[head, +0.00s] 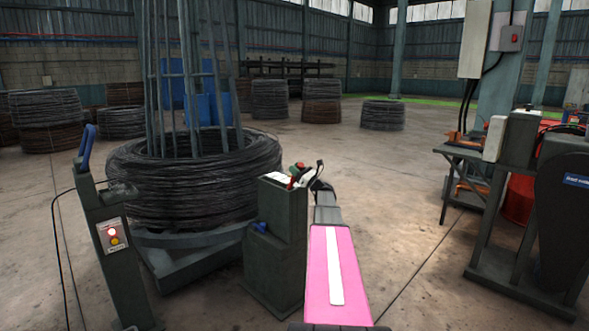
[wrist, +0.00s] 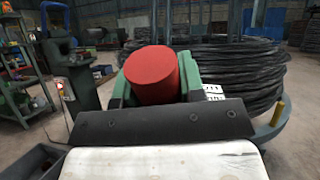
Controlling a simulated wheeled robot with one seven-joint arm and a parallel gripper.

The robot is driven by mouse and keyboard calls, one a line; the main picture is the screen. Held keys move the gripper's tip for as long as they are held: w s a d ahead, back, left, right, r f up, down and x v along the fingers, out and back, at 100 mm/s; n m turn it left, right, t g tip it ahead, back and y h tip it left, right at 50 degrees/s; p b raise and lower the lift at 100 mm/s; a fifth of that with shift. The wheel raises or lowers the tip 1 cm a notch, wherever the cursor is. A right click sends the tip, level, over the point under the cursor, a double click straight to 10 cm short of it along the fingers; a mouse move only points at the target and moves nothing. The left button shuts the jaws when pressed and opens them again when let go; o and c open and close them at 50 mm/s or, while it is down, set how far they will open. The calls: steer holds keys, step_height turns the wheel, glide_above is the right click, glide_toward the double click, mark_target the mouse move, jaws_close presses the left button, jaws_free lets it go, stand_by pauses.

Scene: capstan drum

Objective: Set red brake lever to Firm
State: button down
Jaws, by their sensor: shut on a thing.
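The red brake lever's round red grip (wrist: 152,76) fills the middle of the wrist view, between the two green-edged fingers of my gripper (wrist: 155,84). My gripper is shut on it. In the head view my gripper (head: 302,178) is small, at the top of a dark green pedestal (head: 275,220), with a bit of red (head: 299,167) showing beside it. A white label plate (head: 279,178) lies on the pedestal top, and part of it shows in the wrist view (wrist: 213,92). Its markings are too small to read, so the lever's setting cannot be told. The lever's lower part is hidden.
A large wire coil (head: 195,165) on a stand is behind the pedestal. A post with a blue lever (head: 86,146) and a lit button box (head: 112,235) stands at left. A bench (head: 460,153) and dark machine (head: 562,210) are at right. The floor between is open.

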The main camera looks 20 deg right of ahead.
steer(key=shift+s+f, duration=0.15)
steer(key=shift+s, duration=0.1)
steer(key=c, duration=0.7)
jaws_free()
steer(key=shift+c, duration=0.2)
steer(key=shift+s+d, duration=0.1)
steer(key=v, duration=1)
steer(key=shift+s, duration=0.3)
steer(key=shift+f, duration=0.1)
